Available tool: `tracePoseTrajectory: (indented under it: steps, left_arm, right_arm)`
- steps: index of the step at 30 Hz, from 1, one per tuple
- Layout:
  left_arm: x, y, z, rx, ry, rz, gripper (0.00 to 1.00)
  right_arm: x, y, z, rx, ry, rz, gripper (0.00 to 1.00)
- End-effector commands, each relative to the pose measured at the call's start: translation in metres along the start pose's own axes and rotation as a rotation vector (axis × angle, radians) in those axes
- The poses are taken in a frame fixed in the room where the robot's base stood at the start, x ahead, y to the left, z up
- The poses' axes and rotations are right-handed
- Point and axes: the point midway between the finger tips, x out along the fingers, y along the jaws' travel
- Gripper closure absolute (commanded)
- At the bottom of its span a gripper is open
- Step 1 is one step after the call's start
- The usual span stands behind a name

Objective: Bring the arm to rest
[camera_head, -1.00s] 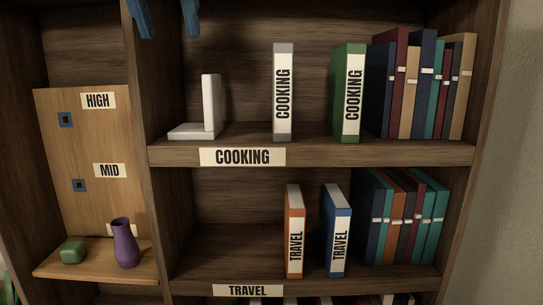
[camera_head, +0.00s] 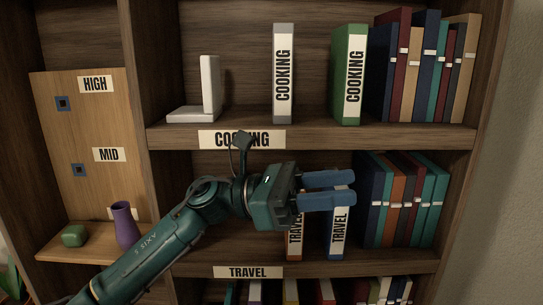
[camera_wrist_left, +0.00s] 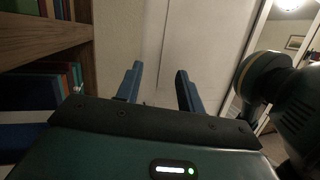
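My left arm (camera_head: 165,245) comes in from the lower left, teal-green, and reaches across in front of the lower shelf. My left gripper (camera_head: 351,190) has two blue fingers pointing right, in front of the orange TRAVEL book (camera_head: 295,242) and the blue TRAVEL book (camera_head: 337,235), partly hiding both. In the left wrist view the fingers (camera_wrist_left: 157,77) stand apart with nothing between them, so the gripper is open and empty. I cannot tell how far it is from the books. My right gripper is not in view.
A white bookend (camera_head: 209,88), a grey COOKING book (camera_head: 283,75) and a green COOKING book (camera_head: 349,75) stand on the upper shelf. Book rows fill the right side. A purple vase (camera_head: 125,226) and a green block (camera_head: 74,236) sit on the left ledge (camera_head: 90,251).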

Motion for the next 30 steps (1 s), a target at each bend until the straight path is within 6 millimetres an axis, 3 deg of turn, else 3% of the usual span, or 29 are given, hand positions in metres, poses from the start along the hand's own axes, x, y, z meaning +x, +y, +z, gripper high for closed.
tracePoseTrajectory:
  steps: [8, 14, 17, 20, 24, 26, 27, 30]
  left_arm:
    - [-0.078, 0.028, -0.07, -0.807, -0.571, 0.346, 0.62]
    - [-0.16, 0.02, -0.164, -1.364, -1.01, 0.583, 0.62]
    - [-0.202, -0.004, -0.222, -1.62, -1.25, 0.702, 0.62]
    - [-0.238, -0.041, -0.28, -1.84, -1.496, 0.817, 0.62]
    - [-0.275, -0.109, -0.349, -2.075, -1.844, 0.968, 0.62]
    - [-0.286, -0.14, -0.373, -2.145, -1.983, 1.027, 0.62]
    - [-0.292, -0.16, -0.386, 2.118, 2.01, -1.032, 0.62]
    - [-0.301, -0.2, -0.409, 1.938, 1.948, -0.982, 0.62]
  right_arm:
    - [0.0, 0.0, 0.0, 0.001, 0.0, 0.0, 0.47]
    - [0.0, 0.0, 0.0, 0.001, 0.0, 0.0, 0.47]
    - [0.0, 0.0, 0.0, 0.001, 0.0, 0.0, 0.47]
    - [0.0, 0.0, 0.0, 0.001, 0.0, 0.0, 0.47]
    - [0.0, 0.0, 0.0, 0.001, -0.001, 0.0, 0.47]
    - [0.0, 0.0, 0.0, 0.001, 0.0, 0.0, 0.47]
    - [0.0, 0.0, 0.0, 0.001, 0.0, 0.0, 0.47]
    - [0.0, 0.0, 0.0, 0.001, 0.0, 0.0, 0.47]
